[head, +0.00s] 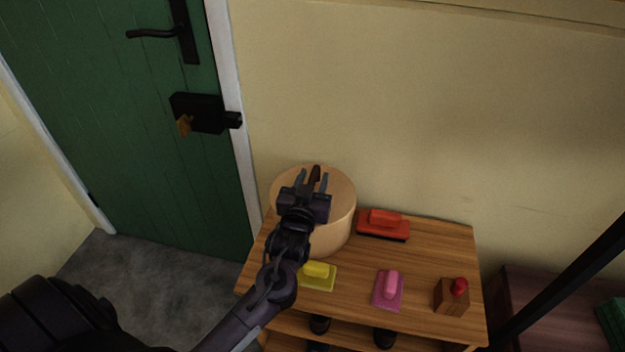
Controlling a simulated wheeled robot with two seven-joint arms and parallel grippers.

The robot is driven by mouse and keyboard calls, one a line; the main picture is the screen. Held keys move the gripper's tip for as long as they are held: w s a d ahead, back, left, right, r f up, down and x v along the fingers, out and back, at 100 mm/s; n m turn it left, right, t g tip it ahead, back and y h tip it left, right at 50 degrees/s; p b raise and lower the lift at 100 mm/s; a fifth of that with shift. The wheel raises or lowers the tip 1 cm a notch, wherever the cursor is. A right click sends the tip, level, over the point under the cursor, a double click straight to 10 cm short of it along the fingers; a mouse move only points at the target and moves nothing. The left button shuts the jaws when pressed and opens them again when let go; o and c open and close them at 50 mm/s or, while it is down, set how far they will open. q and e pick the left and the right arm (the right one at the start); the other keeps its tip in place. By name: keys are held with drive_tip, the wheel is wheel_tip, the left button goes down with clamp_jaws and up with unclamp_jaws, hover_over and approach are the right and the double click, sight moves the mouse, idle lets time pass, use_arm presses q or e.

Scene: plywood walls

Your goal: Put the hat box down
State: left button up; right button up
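The hat box (341,218) is a round, pale wooden drum. It appears to stand upright on the left back part of a wooden table (429,252), close to the wall. My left gripper (311,179) is over the box's lid, with its two fingers spread apart. A small brown piece (315,173), perhaps the box's handle, shows between the fingers, with a gap visible on its left. My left forearm and wrist hide the box's front left side. My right gripper is not in view.
On the table are a red brush-like block (384,219), a yellow one (319,270), a pink one (389,285) and a wooden block with a red knob (452,295). Dark shoes (384,338) are below. A green door (115,120) is at left. The table's middle is clear.

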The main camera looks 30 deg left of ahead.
use_arm(q)
drive_tip(key=shift+r, duration=0.1)
